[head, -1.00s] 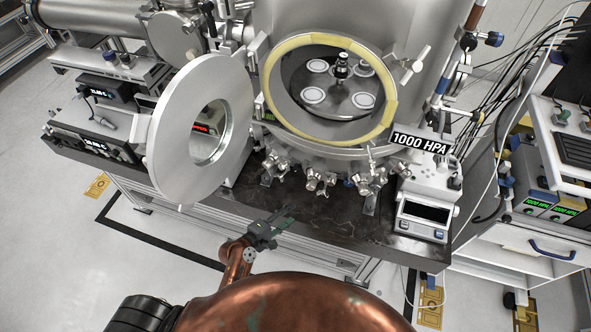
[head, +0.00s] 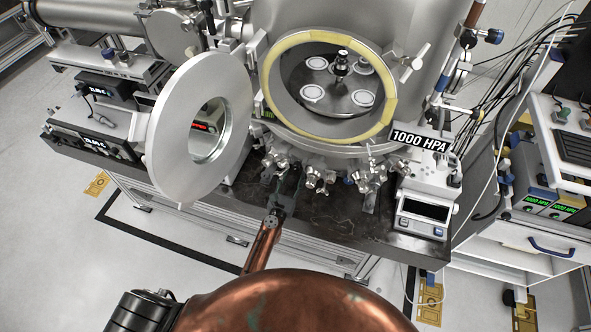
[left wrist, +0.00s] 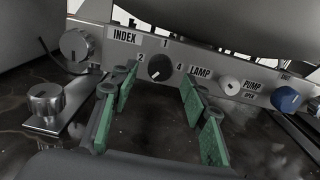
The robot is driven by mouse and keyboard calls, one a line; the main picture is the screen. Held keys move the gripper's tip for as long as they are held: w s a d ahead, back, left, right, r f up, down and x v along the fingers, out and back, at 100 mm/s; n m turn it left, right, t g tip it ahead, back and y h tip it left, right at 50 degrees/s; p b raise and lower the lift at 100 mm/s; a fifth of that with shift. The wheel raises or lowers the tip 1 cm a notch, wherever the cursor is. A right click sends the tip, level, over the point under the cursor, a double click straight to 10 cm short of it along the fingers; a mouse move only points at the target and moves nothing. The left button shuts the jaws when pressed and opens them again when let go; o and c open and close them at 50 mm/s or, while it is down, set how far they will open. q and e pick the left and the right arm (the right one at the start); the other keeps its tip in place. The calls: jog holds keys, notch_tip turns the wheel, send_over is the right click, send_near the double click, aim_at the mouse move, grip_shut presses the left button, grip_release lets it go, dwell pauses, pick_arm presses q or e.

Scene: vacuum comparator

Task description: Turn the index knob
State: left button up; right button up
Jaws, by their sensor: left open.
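The index knob (left wrist: 160,68) is a dark round knob on a metal panel (left wrist: 213,74). It sits beside the INDEX label, with 1, 2 and 4 printed around it. A pale mark shows at its lower left. My left gripper (left wrist: 159,80) is open, its green-padded fingers on either side of the knob's direction. The knob shows in the gap between the fingertips; contact cannot be told. In the head view my left gripper (head: 287,182) is at the dark bench under the round chamber opening, and the knob cannot be made out there. My right gripper is not in view.
A LAMP switch (left wrist: 231,84) and a blue knob (left wrist: 287,98) sit right of the index knob. Metal knobs stand at left. The open chamber door (head: 175,130) hangs left of the arm. A display unit (head: 424,212) stands at the bench's right.

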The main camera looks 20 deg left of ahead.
aim_at(296, 169)
pick_arm(q)
jog(key=shift+w, duration=1.65)
grip_shut()
